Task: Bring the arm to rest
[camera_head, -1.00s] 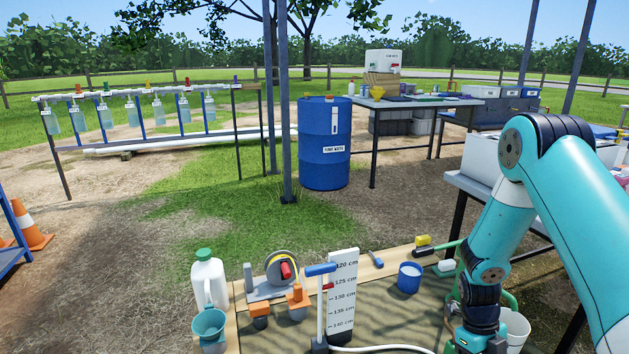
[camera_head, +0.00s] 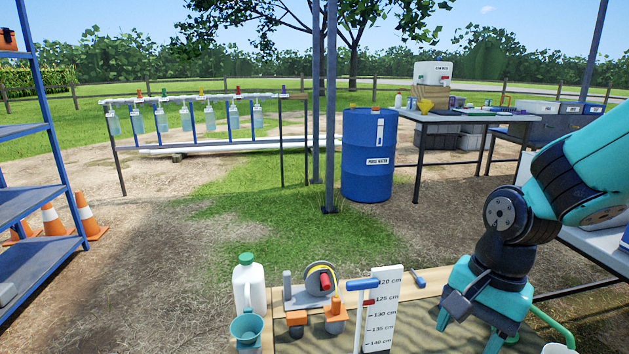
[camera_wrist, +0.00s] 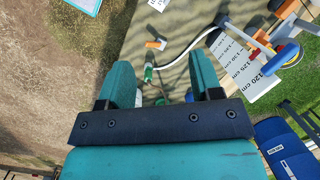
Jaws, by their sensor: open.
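My gripper (camera_wrist: 162,82) is open and empty. In the wrist view its two teal fingers stand well apart, with a dark bolted plate behind them. A hose with a green fitting (camera_wrist: 148,72) shows in the gap between the fingers, beyond them; I cannot tell how far off. In the head view my teal arm comes in from the right and bends down over the right part of the mat-covered worktable (camera_head: 436,284). The arm hides part of that table and what stands there.
The worktable bears a white depth scale (camera_head: 382,310), a blue-handled tool (camera_head: 362,287), a reel (camera_head: 318,281), a white jug (camera_head: 249,285) and a teal funnel (camera_head: 250,328). A blue drum (camera_head: 368,160) stands behind. A blue shelf (camera_head: 38,185) stands at left. Grass between is clear.

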